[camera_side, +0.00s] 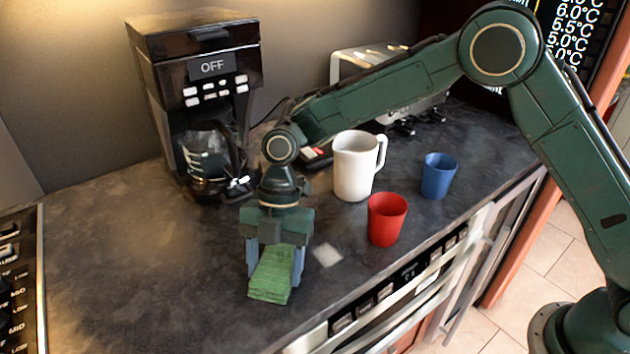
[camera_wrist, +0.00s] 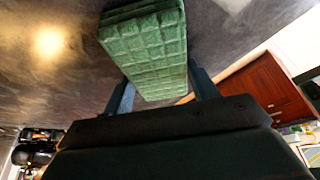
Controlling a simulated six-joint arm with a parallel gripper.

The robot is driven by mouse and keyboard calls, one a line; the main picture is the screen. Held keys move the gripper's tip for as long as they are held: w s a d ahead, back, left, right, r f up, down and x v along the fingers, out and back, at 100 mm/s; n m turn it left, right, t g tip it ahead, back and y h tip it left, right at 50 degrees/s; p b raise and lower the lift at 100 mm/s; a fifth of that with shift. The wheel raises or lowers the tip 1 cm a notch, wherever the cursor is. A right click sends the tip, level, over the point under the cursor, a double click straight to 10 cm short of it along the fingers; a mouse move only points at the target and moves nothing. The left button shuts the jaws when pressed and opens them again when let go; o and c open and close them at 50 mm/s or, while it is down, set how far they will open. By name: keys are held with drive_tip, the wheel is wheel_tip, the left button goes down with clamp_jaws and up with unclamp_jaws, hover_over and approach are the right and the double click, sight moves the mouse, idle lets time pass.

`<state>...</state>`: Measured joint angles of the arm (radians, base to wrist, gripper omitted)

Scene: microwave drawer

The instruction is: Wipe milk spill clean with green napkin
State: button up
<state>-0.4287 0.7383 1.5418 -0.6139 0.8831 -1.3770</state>
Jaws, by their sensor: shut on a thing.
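The green napkin (camera_side: 271,277) is a folded, quilted block. My gripper (camera_side: 275,272) is shut on it, with one blue finger on each side. The napkin also fills the upper middle of the wrist view (camera_wrist: 150,50), between the two fingers (camera_wrist: 160,95). In the side view it is at the front of the counter; I cannot tell whether it touches the surface. The milk spill (camera_side: 327,254) is a small white patch on the dark counter, just right of my gripper and apart from the napkin. A pale patch at the wrist view's top edge (camera_wrist: 233,5) looks like the spill.
A red cup (camera_side: 387,219), a white pitcher (camera_side: 354,167) and a blue cup (camera_side: 438,176) stand right of the spill. A coffee maker (camera_side: 196,100) stands behind my gripper, and a toaster (camera_side: 385,65) is at the back. The counter (camera_side: 120,265) is clear on the left.

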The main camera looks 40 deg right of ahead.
sight(319, 258)
drive_tip(key=shift+d, duration=0.15)
drive_tip(key=shift+d, duration=1.05)
drive_tip(key=shift+d, duration=1.2)
drive_tip(key=shift+d, duration=0.1)
drive_tip(key=shift+d, duration=0.95)
drive_tip(key=shift+d+f, duration=0.1)
drive_tip(key=shift+d, duration=0.05)
drive_tip(key=shift+d, duration=1.1)
